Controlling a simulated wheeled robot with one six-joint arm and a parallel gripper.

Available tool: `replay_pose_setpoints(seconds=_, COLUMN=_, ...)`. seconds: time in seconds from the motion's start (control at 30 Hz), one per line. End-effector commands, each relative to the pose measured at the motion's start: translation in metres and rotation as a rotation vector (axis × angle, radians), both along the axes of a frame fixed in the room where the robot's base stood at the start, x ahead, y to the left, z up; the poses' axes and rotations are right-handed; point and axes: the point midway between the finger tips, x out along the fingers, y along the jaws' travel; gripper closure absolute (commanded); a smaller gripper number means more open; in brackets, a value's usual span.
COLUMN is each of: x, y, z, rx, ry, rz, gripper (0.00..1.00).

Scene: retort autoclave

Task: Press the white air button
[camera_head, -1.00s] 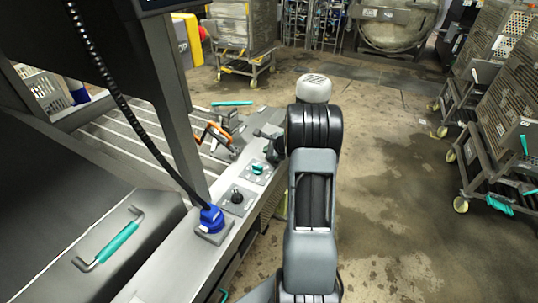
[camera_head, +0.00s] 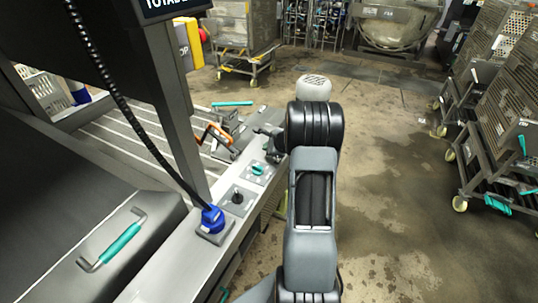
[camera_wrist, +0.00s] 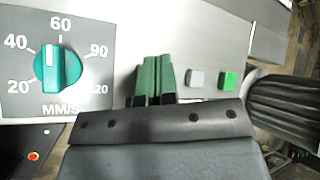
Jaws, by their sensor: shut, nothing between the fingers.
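The white air button (camera_wrist: 197,79) shows in the wrist view as a small pale square on the grey metal panel. A green square button (camera_wrist: 228,81) sits just to its right. My gripper (camera_wrist: 157,66) has its green fingers shut with nothing between them. The fingertips appear left of the white button, apart from it in the picture. I cannot tell how far they are from the panel. In the head view my gripper is mostly hidden behind my arm, and the white button cannot be made out.
A teal speed knob (camera_wrist: 60,68) on a grey dial plate is left of my fingers; it also shows in the head view (camera_head: 257,168). A black knob (camera_head: 237,197) and a blue cable plug (camera_head: 212,218) stand on the same ledge. Metal racks (camera_head: 510,120) stand at right beyond open floor.

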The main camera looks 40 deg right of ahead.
Motion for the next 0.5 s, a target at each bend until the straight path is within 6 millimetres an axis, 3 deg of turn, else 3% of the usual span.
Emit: replay_pose_setpoints(seconds=0.5, x=0.0, y=0.0, z=0.047, rx=-0.001, ry=-0.001, rz=0.0, gripper=1.0)
